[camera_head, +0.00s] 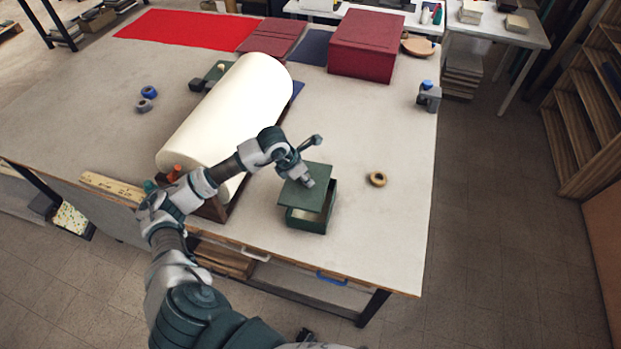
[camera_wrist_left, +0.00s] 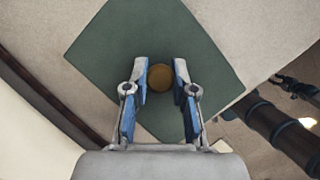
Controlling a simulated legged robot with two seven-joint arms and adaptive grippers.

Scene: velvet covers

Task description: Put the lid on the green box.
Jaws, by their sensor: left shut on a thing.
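The green box (camera_head: 309,222) stands on the table near its front edge, open at its right side with a pale inside showing. The green lid (camera_head: 314,178) is above the box, shifted toward the back left and turned relative to it. In the left wrist view the lid (camera_wrist_left: 150,45) fills the middle, with a round brass-coloured knob (camera_wrist_left: 160,77) at its centre. My left gripper (camera_head: 308,183) is over the lid and shut on the knob, its blue-padded fingers (camera_wrist_left: 160,88) on either side of it. Whether the lid touches the box rim cannot be told. My right gripper is not in view.
A large cream roll (camera_head: 235,110) lies on a wooden stand left of the box. A tape roll (camera_head: 377,179) lies to the right. A dark red box (camera_head: 367,46) and red cloth (camera_head: 190,29) are at the back. The table right of the box is mostly clear.

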